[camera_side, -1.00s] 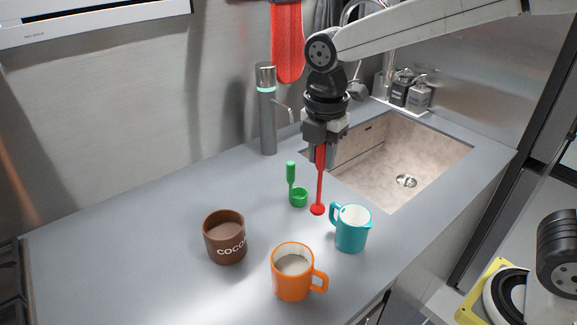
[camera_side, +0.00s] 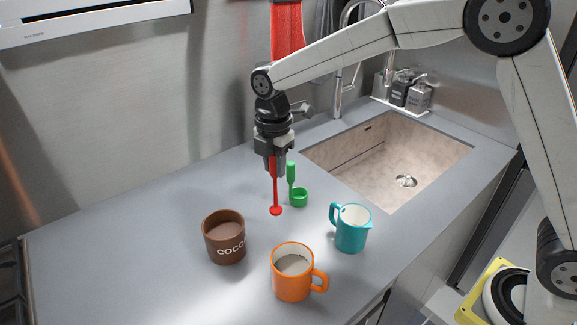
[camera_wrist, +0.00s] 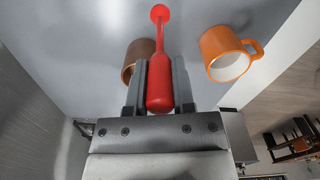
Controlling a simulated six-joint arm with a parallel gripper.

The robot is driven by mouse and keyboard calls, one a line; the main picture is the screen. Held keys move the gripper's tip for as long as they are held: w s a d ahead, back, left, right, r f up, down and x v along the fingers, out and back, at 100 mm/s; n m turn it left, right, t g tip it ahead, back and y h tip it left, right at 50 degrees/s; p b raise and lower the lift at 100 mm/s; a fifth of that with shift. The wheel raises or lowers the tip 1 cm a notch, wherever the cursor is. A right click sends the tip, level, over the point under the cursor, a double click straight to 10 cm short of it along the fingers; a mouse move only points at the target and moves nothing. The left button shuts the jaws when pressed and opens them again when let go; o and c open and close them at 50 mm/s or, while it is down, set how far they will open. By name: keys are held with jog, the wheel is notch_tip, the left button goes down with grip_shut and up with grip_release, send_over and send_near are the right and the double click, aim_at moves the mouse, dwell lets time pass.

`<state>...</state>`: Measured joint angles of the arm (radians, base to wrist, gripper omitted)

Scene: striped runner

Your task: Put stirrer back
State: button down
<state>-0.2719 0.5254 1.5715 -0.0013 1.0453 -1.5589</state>
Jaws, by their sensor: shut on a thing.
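My gripper (camera_side: 274,168) is shut on the red stirrer (camera_side: 275,195), which hangs upright with its round disc end down. In the wrist view the stirrer (camera_wrist: 160,85) sits between the two fingers (camera_wrist: 160,82). It is to the left of a small green holder (camera_side: 299,198) with a green upright handle, and in front of it as seen from the side. The brown cocoa mug (camera_side: 225,240) stands to the lower left, filled with brown contents. The orange mug (camera_side: 292,275), with pale contents, stands nearer the front. I cannot tell whether the stirrer's disc touches the counter.
A red cloth (camera_side: 287,30) hangs at the back wall. The counter (camera_side: 120,245) is clear at left.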

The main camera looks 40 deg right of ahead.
jog(key=shift+w+a+f, duration=0.15)
jog(key=shift+w+f, duration=0.6)
jog(key=shift+f, duration=0.2)
jog(key=shift+w+f, duration=0.15)
jog(key=shift+f, duration=0.75)
jog(key=shift+w+f, duration=0.1)
jog(key=shift+f, duration=0.9)
jog(key=shift+c, duration=2.3)
grip_release()
notch_tip(320, 180, up, 12)
